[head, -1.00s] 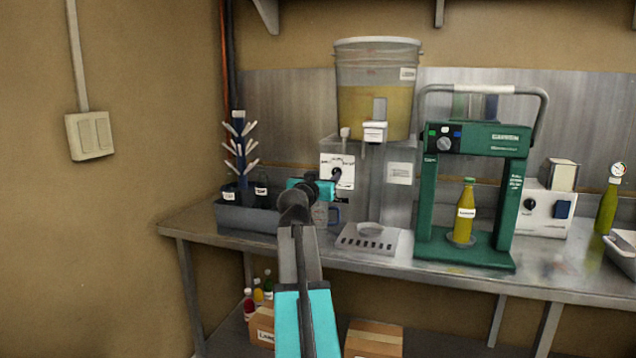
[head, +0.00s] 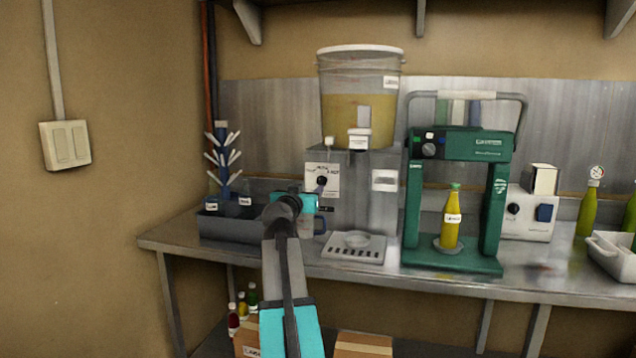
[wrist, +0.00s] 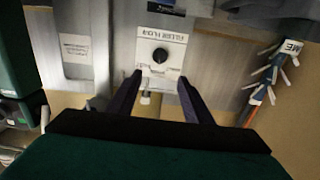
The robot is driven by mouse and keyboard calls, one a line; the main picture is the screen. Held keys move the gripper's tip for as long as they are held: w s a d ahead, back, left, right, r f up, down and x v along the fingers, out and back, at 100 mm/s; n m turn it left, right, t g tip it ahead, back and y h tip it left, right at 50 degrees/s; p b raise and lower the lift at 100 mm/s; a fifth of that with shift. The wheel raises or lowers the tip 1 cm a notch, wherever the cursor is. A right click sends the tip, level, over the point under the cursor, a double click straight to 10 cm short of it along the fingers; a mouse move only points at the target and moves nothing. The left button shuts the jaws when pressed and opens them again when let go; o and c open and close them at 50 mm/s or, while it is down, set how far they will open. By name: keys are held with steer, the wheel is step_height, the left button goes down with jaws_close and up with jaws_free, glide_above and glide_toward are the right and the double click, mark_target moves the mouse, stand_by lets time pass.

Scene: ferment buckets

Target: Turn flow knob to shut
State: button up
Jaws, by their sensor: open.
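The flow knob (head: 321,181) is a small black round knob on a white plate (head: 322,170) on the front of the grey filler. In the wrist view the knob (wrist: 160,55) sits on its labelled white plate, just ahead of and between my two dark fingertips. My gripper (wrist: 159,79) is open and empty, its fingers apart and not visibly touching the knob. In the head view my gripper (head: 318,193) is just below the knob, partly hidden by my wrist. The pointer direction of the knob is too small to tell.
A bucket of yellow liquid (head: 360,108) stands on the filler. A green capping press (head: 487,144) with a yellow bottle (head: 451,215) stands to the right. A grey bin (head: 225,226) with a bottle tree is to the left.

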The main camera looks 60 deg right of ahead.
mark_target(320, 179)
steer(key=shift+x, duration=6.25)
steer(key=c, duration=1)
steer(key=shift+w+r, duration=0.1)
steer(key=shift+w, duration=0.05)
steer(key=shift+c, duration=0.3)
